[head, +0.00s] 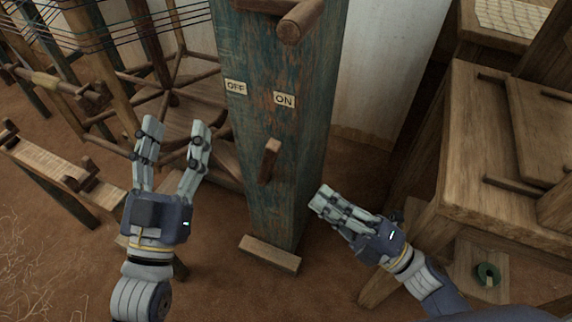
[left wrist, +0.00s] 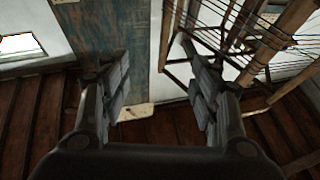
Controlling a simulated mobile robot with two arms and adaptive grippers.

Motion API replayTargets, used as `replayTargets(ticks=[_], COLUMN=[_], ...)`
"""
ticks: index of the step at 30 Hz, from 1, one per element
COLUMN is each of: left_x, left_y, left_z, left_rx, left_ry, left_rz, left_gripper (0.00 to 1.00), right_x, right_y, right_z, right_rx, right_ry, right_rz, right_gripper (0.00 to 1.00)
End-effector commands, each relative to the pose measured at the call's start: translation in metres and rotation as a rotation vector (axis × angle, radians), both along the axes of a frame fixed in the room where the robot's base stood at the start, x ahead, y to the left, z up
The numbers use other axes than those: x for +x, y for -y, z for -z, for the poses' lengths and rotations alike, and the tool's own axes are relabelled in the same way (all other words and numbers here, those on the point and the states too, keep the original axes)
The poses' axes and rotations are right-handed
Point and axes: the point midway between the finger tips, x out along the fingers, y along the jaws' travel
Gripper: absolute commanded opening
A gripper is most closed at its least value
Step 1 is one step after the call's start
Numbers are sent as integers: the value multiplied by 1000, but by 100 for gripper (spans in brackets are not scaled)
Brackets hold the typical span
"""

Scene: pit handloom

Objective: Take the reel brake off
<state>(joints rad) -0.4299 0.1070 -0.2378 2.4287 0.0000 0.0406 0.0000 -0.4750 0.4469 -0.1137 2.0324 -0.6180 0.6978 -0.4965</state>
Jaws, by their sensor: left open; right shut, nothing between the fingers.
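A blue-green worn wooden post (head: 255,130) stands upright in the middle of the head view. It bears an OFF label (head: 235,87) on the left and an ON label (head: 284,100) on the right. Below them a short wooden lever (head: 270,160) sticks out, its upper end leaning slightly right, towards ON. My left gripper (head: 177,130) is open and empty, left of the post and apart from the lever. My right gripper (head: 322,197) is shut and empty, right of the post and below the lever. The left wrist view shows the painted post (left wrist: 118,40) beyond the open fingers.
A thick wooden peg (head: 298,22) juts from the post's top. A spoked wooden reel (head: 170,98) and stretched threads (head: 95,25) stand at the left. A wooden bench (head: 485,150) fills the right. The post has a wooden foot (head: 270,254) on the earth floor.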

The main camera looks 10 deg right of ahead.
Motion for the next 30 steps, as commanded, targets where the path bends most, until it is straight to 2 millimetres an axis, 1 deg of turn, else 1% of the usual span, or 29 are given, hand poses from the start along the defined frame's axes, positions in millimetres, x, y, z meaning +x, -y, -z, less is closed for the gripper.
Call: replayTargets(ticks=[4,7,21,25,30], left_x=[0,-1,-10,-11,-11], left_y=[0,0,0,0,0], left_z=[0,-2,-16,-17,-18], left_rx=[-1,-3,-28,-30,-31], left_ry=[2,13,100,107,110], left_rz=[0,1,6,6,6], left_gripper=[56,56,56,56,56], right_x=[1,6,51,58,62], right_y=[-1,-6,-60,-68,-73], right_z=[0,-3,-25,-28,-30], right_rx=[0,0,2,1,0], right_ry=[0,2,3,1,0], right_rz=[1,1,0,0,1], right_gripper=[0,0,0,0,0])
